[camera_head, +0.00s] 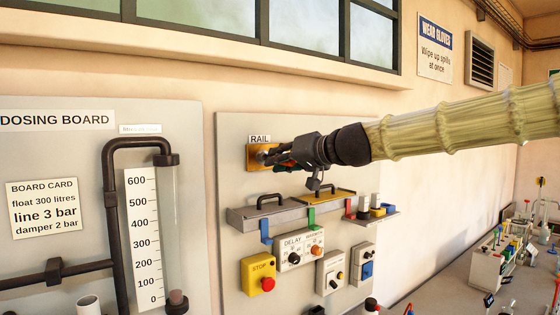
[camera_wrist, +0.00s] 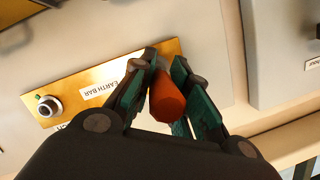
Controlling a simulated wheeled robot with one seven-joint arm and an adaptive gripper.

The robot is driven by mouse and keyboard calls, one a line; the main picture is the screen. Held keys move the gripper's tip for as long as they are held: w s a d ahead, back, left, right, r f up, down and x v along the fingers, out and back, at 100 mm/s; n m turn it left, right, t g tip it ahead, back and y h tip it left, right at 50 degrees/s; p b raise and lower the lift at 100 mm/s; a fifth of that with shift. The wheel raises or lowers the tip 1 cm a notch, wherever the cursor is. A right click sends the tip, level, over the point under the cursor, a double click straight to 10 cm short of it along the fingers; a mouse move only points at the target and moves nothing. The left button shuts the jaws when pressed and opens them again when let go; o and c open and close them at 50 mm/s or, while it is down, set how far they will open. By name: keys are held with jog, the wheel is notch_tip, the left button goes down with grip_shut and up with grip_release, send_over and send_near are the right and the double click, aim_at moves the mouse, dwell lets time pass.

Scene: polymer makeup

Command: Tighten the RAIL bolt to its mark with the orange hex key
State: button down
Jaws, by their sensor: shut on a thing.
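The orange hex key (camera_wrist: 167,98) is clamped between the green-padded fingers of my gripper (camera_wrist: 165,66). Its handle end faces the wrist camera, so its tip is hidden. Beyond it is a brass plate (camera_wrist: 75,92) labelled EARTH BAR, with a silver bolt (camera_wrist: 47,106) near its left end. A small green mark shows beside that bolt. In the head view my gripper (camera_head: 280,160) is close in front of the brass plate (camera_head: 254,157), under the RAIL label (camera_head: 260,139), and hides much of it. Whether the key touches a bolt cannot be told.
Below my gripper is a grey shelf (camera_head: 240,217) with black-handled items and small coloured blocks. Under it are a DELAY box (camera_head: 291,252) and a yellow STOP box (camera_head: 259,275). The dosing board's black pipe (camera_head: 113,195) stands left. A cluttered bench (camera_head: 455,260) is at right.

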jog(key=shift+w+a, duration=0.4)
jog(key=shift+w, duration=0.1)
jog(key=c, duration=1.3)
grip_release()
jog(key=v, duration=1.2)
